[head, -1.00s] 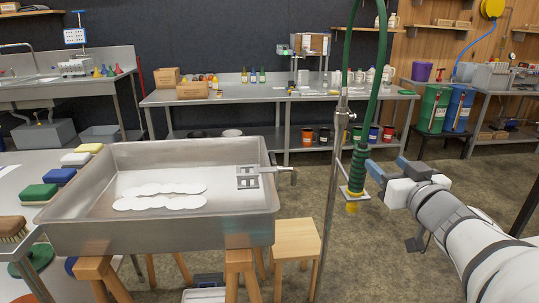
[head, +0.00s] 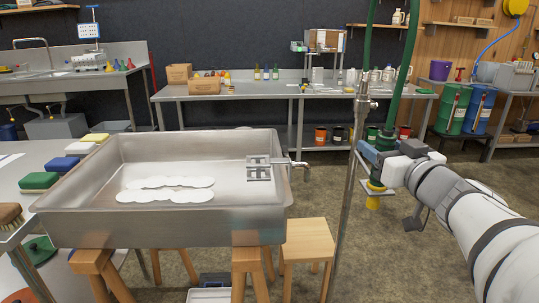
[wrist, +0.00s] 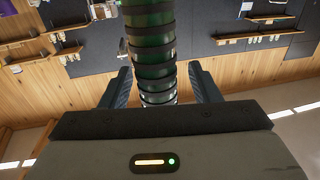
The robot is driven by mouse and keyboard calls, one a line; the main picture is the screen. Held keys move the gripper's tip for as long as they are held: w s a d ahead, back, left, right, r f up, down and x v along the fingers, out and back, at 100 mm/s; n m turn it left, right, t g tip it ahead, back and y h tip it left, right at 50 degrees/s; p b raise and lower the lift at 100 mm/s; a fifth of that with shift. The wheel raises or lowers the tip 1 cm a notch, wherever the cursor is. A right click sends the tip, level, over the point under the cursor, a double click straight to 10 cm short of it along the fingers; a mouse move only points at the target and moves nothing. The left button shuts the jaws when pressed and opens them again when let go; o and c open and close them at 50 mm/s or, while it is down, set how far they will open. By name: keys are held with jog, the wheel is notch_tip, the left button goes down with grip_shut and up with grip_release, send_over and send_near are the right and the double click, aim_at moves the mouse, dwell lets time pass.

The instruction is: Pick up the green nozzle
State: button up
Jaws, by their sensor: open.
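The green nozzle (head: 376,184) hangs upright from a green hose beside a metal pole, with a yellow tip at its lower end. In the wrist view, the dark-ringed green nozzle (wrist: 150,50) runs upward between my two fingers. My gripper (head: 377,153) is open, with one finger on each side of the nozzle; a gap shows on the right side in the wrist view (wrist: 160,82). My gripper hides part of the nozzle in the head view.
A metal pan (head: 100,222) on wooden legs stands left of the pole (head: 345,215), with white discs inside and a spout at its right edge. A wooden stool (head: 308,240) is below. A long workbench (head: 225,91) stands behind.

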jog(key=shift+c, duration=0.5)
jog(key=shift+d, duration=0.1)
jog(key=c, duration=1)
jog(key=shift+r, duration=0.15)
notch_tip(320, 180, up, 10)
jog(key=p, duration=1.1)
jog(key=shift+p, duration=0.35)
